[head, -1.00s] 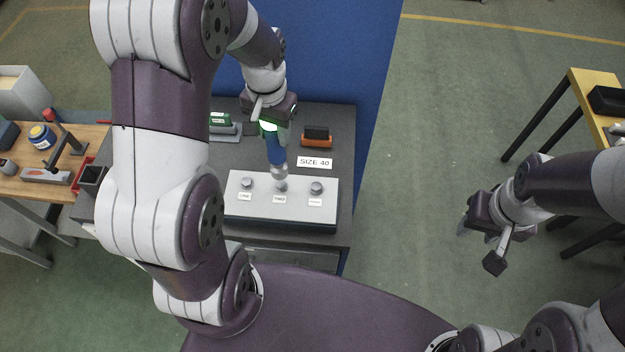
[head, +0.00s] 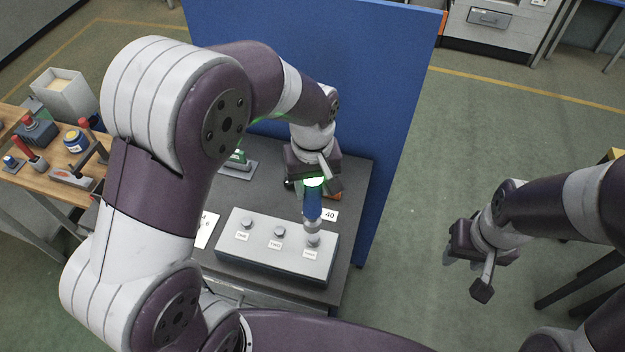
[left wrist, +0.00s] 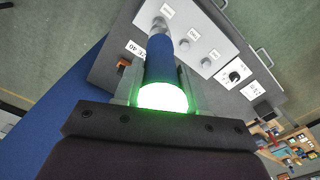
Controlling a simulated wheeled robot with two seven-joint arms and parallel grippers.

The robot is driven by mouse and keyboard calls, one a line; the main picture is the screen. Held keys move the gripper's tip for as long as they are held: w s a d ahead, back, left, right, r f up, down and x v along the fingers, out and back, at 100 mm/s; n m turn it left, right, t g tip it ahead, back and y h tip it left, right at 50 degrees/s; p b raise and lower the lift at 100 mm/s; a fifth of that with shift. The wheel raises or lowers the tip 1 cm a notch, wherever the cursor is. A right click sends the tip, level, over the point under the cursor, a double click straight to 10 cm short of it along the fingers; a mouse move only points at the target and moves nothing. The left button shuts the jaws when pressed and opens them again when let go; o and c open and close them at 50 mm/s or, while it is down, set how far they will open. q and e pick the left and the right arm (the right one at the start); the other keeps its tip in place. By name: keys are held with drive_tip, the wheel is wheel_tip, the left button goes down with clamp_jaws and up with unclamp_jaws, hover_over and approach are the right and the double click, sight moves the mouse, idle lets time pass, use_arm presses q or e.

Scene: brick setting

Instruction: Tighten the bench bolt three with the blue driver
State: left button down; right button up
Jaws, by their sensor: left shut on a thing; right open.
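The blue driver (head: 312,204) stands roughly upright in my left gripper (head: 314,180), with a bright green-white glow at its top. Its grey lower end is at the rightmost bolt (head: 314,240) of the bench block (head: 270,255); I cannot tell if it is seated on it. The other two bolts, left (head: 246,222) and middle (head: 277,231), are uncovered, each with a small label. In the left wrist view the driver (left wrist: 160,58) sits between the fingers of the left gripper (left wrist: 160,88) and points at the end bolt (left wrist: 159,23). My right gripper (head: 462,262) is open and empty, over the floor.
A blue panel (head: 380,110) stands behind the dark bench top (head: 345,180). A wooden table (head: 75,190) with tools is at the left.

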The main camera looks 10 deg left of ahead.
use_arm(q)
drive_tip(key=shift+s+a, duration=0.15)
drive_tip(key=shift+d, duration=0.3)
drive_tip(key=shift+w+d+f, duration=0.1)
drive_tip(key=shift+w+d, duration=0.1)
drive_tip(key=shift+w, duration=0.1)
drive_tip(key=f+b, duration=0.2)
drive_tip(key=f, duration=0.1)
drive_tip(key=f+b, duration=0.1)
drive_tip(key=f, duration=0.1)
drive_tip(key=shift+s+a+f+b, duration=0.1)
drive_tip(key=shift+s+a+b, duration=0.05)
drive_tip(key=shift+a+b, duration=0.2)
drive_tip(key=shift+d+f, duration=0.1)
drive_tip(key=shift+f, duration=0.15)
drive_tip(key=shift+w+d, duration=0.15)
drive_tip(key=shift+w, duration=0.05)
use_arm(e)
drive_tip(key=f, duration=0.4)
drive_tip(key=shift+w+d, duration=0.15)
drive_tip(key=shift+d, duration=0.15)
use_arm(q)
drive_tip(key=shift+s+r, duration=0.1)
drive_tip(key=shift+s, duration=0.05)
use_arm(e)
drive_tip(key=shift+a, duration=0.1)
drive_tip(key=shift+r, duration=0.25)
drive_tip(key=shift+f, duration=0.1)
